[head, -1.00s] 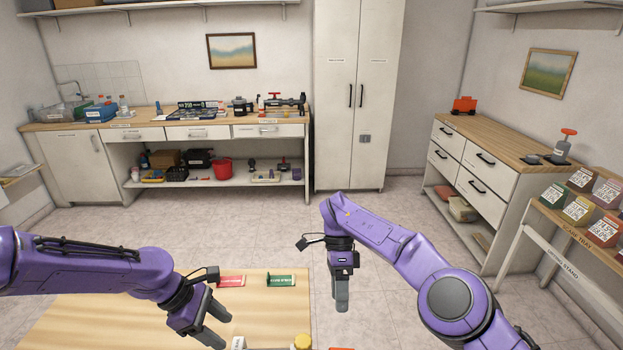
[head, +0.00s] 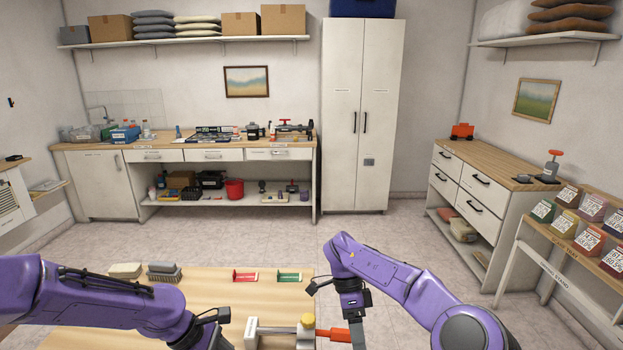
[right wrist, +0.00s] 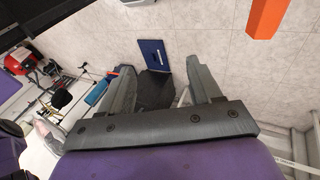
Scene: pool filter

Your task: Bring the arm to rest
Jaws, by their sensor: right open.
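My right arm comes in from the right, and its gripper (head: 357,332) points down by the table's right edge, its tips near the bottom of the head view. In the right wrist view the right gripper's fingers (right wrist: 162,88) stand wide apart with nothing between them but floor and items beyond. My left arm reaches in from the left over the table. Its gripper (head: 210,337) points down and is cut off by the bottom edge, so its jaws cannot be read.
Open floor (head: 400,237) lies beyond.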

